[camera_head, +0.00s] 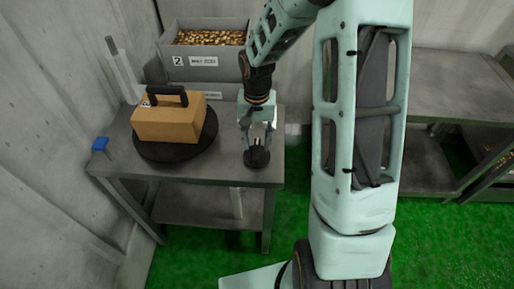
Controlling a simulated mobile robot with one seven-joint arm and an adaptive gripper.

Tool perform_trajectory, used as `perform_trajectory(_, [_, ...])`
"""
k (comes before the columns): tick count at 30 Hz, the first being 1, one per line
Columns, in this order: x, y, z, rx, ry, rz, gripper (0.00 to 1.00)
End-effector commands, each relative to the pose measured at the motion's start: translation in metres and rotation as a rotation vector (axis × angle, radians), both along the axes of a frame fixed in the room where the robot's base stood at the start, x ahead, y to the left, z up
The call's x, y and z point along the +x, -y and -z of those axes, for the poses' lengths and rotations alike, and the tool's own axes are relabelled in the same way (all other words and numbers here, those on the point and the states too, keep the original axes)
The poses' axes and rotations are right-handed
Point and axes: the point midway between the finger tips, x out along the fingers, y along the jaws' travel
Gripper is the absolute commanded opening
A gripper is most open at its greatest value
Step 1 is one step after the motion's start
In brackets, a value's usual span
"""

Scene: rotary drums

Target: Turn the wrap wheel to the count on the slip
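A cardboard box (167,124) with a black handle on top sits on a black round turntable (203,144) on the grey metal table. A small white slip with a dark mark (150,97) shows at the box's upper left; it looks like a 2, but is too small to be sure. A small black knob-like piece (257,158) with a round base stands on the table to the right of the turntable. My gripper (258,146) points down over this piece, its fingers apart on either side of its top. Contact cannot be made out. Which round piece is the wrap wheel is unclear.
Grey bins (205,68) stand behind the table; the upper one holds brass-coloured pieces and bears a label and a 2. A blue object (100,144) lies at the table's left edge. A pale upright post (122,72) stands behind. Another grey table (455,95) is at right.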

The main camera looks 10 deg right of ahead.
Motion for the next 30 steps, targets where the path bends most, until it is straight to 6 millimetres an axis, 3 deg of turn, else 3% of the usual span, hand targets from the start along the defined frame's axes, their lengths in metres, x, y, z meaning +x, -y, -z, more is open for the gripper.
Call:
perform_trajectory(3, [-0.001, 0.000, 0.020, 0.001, -0.003, -0.001, 0.33])
perform_trajectory(7, [0.000, 0.000, 0.032, 0.000, -0.001, 0.000, 0.33])
perform_trajectory(18, [0.000, 0.000, 0.037, 0.000, 0.001, 0.000, 0.33])
perform_trajectory(27, [0.000, 0.000, 0.037, 0.000, 0.001, 0.000, 0.00])
perform_trajectory(30, [0.000, 0.000, 0.037, 0.000, 0.001, 0.000, 0.00])
